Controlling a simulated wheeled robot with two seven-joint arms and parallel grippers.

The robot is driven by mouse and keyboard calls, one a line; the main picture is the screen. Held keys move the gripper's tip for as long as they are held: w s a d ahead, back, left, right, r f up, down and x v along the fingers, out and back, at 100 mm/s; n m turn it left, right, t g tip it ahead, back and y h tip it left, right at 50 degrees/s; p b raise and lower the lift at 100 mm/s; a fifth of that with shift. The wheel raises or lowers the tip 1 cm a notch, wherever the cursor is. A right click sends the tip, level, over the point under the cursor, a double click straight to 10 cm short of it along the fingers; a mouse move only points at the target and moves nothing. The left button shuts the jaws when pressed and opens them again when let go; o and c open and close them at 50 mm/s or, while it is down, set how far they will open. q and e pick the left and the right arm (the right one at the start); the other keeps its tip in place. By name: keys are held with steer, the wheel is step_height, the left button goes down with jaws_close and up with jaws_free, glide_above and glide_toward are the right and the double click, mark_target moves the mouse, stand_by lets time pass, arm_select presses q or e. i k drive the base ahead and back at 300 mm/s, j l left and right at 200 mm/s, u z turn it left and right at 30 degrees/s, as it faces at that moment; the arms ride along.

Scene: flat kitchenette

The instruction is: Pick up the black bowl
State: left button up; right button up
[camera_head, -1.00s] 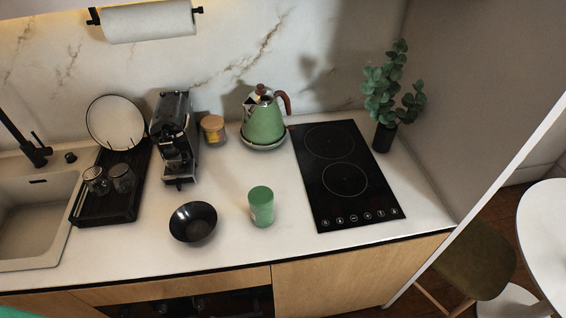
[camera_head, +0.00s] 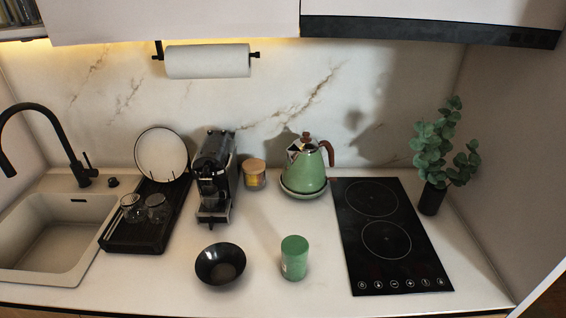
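The black bowl (camera_head: 220,264) sits upright on the white countertop (camera_head: 180,285), near its front edge and in front of the coffee machine. It looks empty. Neither of my grippers shows in the head view.
A green canister (camera_head: 294,258) stands just right of the bowl. The coffee machine (camera_head: 213,178) and a green kettle (camera_head: 306,168) stand behind. A black drying rack (camera_head: 135,236) with glasses and the sink (camera_head: 50,236) are left; the cooktop (camera_head: 388,240) is right. Counter between bowl and rack is clear.

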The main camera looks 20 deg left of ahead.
mark_target(221, 264)
steer(key=u, duration=1)
steer(key=k, duration=0.05)
